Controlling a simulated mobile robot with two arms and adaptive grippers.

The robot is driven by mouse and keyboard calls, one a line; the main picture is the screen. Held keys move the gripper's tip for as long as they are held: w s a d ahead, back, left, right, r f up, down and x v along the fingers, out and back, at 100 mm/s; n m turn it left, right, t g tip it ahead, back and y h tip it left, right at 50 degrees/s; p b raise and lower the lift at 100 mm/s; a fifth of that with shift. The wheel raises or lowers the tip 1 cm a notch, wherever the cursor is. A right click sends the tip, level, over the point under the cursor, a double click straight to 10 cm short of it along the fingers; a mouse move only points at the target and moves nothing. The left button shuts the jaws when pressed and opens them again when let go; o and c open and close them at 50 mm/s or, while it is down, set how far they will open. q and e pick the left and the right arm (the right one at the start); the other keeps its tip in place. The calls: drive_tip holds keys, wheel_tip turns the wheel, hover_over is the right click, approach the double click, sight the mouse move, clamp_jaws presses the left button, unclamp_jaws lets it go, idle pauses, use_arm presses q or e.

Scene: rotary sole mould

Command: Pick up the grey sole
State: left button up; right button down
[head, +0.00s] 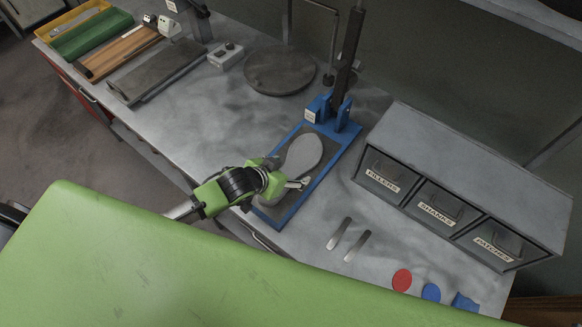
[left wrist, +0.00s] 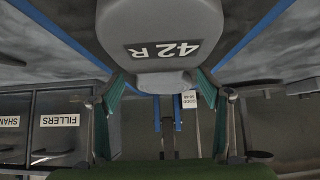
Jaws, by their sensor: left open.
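The grey sole (head: 304,153) lies flat on the dark bed of a blue-framed press (head: 331,176). In the left wrist view the sole (left wrist: 160,28) bears the marking "42 R", upside down in the picture. My left gripper (head: 287,174) is at the near end of the sole, with its fingers apart on either side of it. In the left wrist view the open fingers (left wrist: 160,88) straddle the sole's narrower end. The gripper hides part of that end in the head view, and I cannot tell whether either finger touches it. My right gripper is out of view.
A drawer cabinet (head: 467,167) labelled FILLERS, SHANKS and PATCHES stands right of the press. Two metal strips (head: 348,240), a red disc (head: 402,280) and blue pieces (head: 431,292) lie in front. A dark round plate (head: 280,70) is behind. A green surface (head: 150,260) fills the foreground.

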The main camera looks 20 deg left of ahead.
use_arm(q)
drive_tip(key=c, duration=1.4)
drive_tip(key=shift+r, duration=0.2)
